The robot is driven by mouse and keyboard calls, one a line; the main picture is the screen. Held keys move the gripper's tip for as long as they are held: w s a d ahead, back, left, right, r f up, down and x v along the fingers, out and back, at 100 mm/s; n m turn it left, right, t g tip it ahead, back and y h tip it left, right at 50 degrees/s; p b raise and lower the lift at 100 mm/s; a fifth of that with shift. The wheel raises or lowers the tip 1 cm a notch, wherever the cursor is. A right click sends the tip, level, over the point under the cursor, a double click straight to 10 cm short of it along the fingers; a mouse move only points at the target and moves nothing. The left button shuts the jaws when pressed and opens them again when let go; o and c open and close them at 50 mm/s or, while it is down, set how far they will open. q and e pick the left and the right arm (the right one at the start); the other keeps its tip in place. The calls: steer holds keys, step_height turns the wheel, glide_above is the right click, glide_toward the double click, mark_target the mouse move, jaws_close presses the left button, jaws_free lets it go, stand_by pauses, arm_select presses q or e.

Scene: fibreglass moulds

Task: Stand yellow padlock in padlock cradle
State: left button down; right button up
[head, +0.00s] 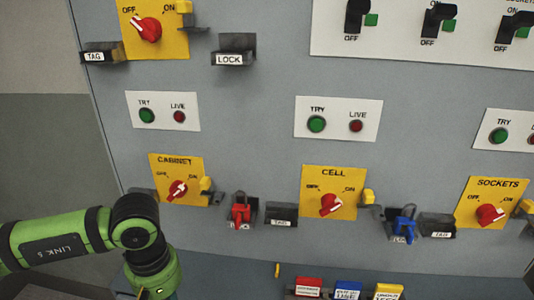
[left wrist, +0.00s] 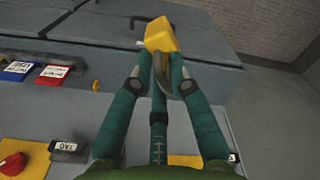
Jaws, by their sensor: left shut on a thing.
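In the left wrist view my left gripper (left wrist: 160,68) is shut on the yellow padlock (left wrist: 160,35). The yellow body sticks out beyond the fingertips, and grey metal shows between the fingers. In the head view my left arm comes in at the lower left; its gripper and the padlock are not seen there. A dark cradle labelled LOCK (head: 234,52) on the upper panel looks empty. A red padlock (head: 240,212) and a blue padlock (head: 402,223) stand in cradles lower down. My right gripper is in neither view.
Holders labelled TAG (head: 281,216) sit beside the switches. Red, blue and yellow tags (head: 388,291) stand at the bottom edge. Switch plates CABINET (head: 180,172), CELL (head: 334,186) and SOCKETS (head: 490,195) have red knobs.

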arm_select(q)
steer(key=m, duration=0.4)
steer(key=s+m, duration=0.1)
steer(key=m, duration=0.1)
steer(key=shift+d+r, duration=0.1)
steer(key=shift+r, duration=0.25)
